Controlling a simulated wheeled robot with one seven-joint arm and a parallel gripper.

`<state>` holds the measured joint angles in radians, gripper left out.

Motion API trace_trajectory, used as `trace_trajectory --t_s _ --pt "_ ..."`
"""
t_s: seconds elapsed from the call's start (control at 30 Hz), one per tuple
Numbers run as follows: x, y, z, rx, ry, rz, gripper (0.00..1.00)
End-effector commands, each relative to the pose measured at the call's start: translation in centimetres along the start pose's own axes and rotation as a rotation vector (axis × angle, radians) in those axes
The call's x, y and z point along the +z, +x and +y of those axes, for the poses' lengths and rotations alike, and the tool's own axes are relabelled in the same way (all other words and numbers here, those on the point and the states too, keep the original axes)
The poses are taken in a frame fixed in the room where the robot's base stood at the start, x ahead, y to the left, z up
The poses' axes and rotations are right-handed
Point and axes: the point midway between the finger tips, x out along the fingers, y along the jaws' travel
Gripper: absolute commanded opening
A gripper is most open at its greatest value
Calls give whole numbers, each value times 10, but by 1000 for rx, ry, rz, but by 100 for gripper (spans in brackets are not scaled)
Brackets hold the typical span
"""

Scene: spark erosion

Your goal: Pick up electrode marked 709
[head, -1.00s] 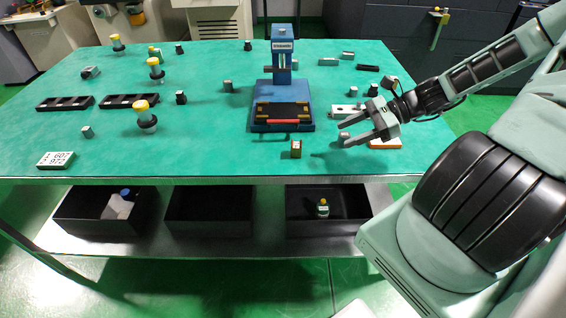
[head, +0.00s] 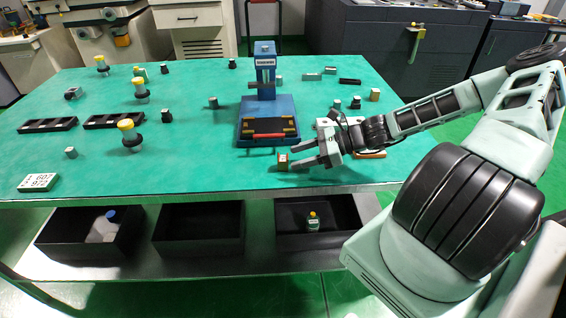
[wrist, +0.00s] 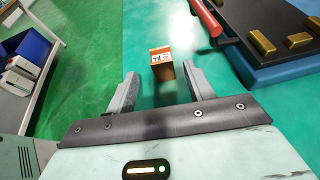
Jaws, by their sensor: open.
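A small copper-coloured block (head: 283,160) with a pale label stands on the green table near its front edge. It also shows in the wrist view (wrist: 161,65), where the label's marking is too small to read, so I cannot tell if it is 709. My gripper (head: 297,160) is open and low over the table, just right of this block. Nothing is held.
A blue press-like stand (head: 267,130) with a red bar is close behind the block. White number tiles (head: 39,182) lie at the front left. Black racks (head: 48,125), yellow-topped holders (head: 131,140) and several small blocks are spread about. Dark bins (head: 200,230) sit on the shelf below.

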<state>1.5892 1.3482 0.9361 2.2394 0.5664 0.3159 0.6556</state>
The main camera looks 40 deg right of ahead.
Motion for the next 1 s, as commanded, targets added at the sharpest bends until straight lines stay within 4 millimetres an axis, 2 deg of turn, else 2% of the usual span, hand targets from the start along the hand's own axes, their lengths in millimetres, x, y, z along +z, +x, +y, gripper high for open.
trace_trajectory --t_s 0.13,0.43,0.73,0.9,0.93,1.0 --pt "0 10 -1 1 0 -1 53" --pt "-2 50 -3 1 1 -1 53" --pt "-3 55 -3 -1 -1 2 53" --pt "-3 54 -3 -1 0 2 5" --pt "-3 54 -3 -1 0 2 0" --pt "-2 54 -3 0 -1 1 0"
